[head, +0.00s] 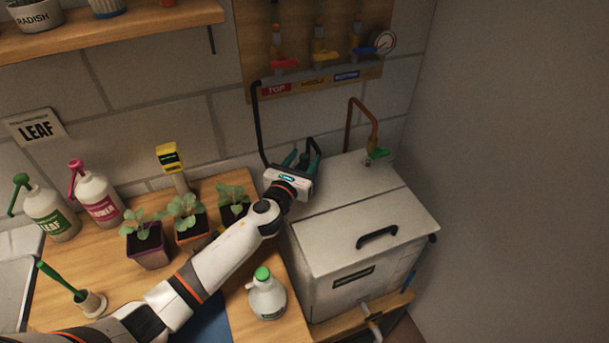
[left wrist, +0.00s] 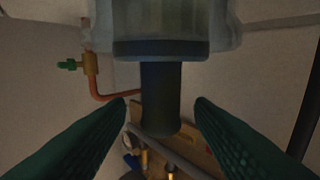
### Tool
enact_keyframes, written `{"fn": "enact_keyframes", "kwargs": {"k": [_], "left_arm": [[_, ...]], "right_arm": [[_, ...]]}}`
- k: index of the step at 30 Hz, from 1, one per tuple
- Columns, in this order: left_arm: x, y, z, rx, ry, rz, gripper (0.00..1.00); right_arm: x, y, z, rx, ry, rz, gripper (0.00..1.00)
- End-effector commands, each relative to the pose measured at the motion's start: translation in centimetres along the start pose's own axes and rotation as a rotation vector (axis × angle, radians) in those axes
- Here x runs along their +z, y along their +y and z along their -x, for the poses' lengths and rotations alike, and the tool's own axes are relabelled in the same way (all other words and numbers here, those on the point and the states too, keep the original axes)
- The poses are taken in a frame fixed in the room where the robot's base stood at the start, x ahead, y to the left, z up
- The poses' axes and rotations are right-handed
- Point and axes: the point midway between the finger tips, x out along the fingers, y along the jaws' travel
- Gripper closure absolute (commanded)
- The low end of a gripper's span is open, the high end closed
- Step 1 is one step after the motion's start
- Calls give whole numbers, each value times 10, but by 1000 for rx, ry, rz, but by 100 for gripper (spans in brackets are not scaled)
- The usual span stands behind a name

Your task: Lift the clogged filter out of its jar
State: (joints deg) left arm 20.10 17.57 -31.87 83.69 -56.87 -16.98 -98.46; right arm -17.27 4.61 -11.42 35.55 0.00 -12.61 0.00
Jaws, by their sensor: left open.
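The clear jar (left wrist: 175,22) shows in the left wrist view, at the top of the picture. The filter's dark collar (left wrist: 160,50) sits at the jar's rim, and its dark round stem (left wrist: 161,98) stands out of it. In the head view the jar is largely hidden by my gripper. My right gripper is not in view.
The white lidded tank (head: 330,235) stands right of my left arm. Seedling pots (head: 150,252) and a jug (head: 266,298) stand close to the arm. A copper pipe (head: 362,115) rises behind the tank. A black hose (head: 257,125) runs down beside the gripper.

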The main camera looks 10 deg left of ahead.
Motion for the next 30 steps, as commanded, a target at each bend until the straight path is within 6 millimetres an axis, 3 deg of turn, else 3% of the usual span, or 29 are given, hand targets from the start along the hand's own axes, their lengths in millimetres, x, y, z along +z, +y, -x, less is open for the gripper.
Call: {"fn": "enact_keyframes", "kwargs": {"k": [3, 11, 20, 30], "left_arm": [[0, 0, -11, -1, 0, -1, 52], [0, 0, -12, 0, 0, -1, 52], [0, 0, -12, -1, 0, -1, 100], [-5, -1, -12, -1, 1, -2, 100]], "right_arm": [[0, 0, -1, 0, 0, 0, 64], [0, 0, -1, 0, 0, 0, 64], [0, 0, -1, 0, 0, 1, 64], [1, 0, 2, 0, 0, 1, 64]]}}
